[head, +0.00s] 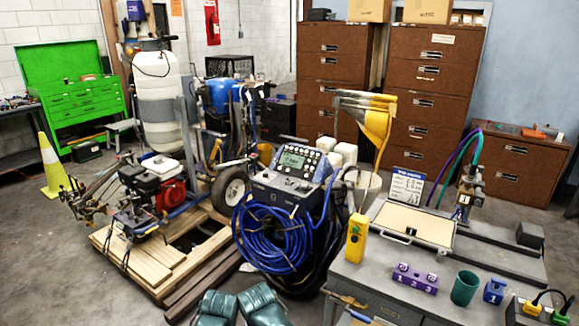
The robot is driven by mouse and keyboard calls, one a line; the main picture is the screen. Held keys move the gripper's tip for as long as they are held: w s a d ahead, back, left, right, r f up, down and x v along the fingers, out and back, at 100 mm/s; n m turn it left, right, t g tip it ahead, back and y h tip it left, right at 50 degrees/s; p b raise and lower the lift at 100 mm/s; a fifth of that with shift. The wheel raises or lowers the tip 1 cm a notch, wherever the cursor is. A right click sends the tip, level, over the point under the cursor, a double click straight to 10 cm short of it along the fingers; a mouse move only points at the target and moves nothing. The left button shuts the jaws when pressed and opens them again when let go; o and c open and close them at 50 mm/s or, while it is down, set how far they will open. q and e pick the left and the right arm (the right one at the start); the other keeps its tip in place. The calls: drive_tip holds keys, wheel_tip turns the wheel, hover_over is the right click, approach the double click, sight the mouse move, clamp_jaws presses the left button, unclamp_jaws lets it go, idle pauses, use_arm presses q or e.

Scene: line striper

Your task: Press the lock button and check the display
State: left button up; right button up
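A control console (288,185) with a dark sloped panel stands near the middle of the head view, above a coil of blue hose. A small greenish display (293,160) is set in its upper left part; its text is too small to read. Several light round buttons or knobs (318,158) sit around the display. I cannot tell which of them is the lock button.
A grey table (385,275) at the lower right holds a yellow handheld box (357,237), a purple numbered block (415,278) and a green cup (464,288). Blue coiled hose (272,240) hangs below the console. Wooden planks (150,262) and teal padded items (260,303) lie on the floor.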

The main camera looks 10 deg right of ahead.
clamp_jaws()
idle(1.6)
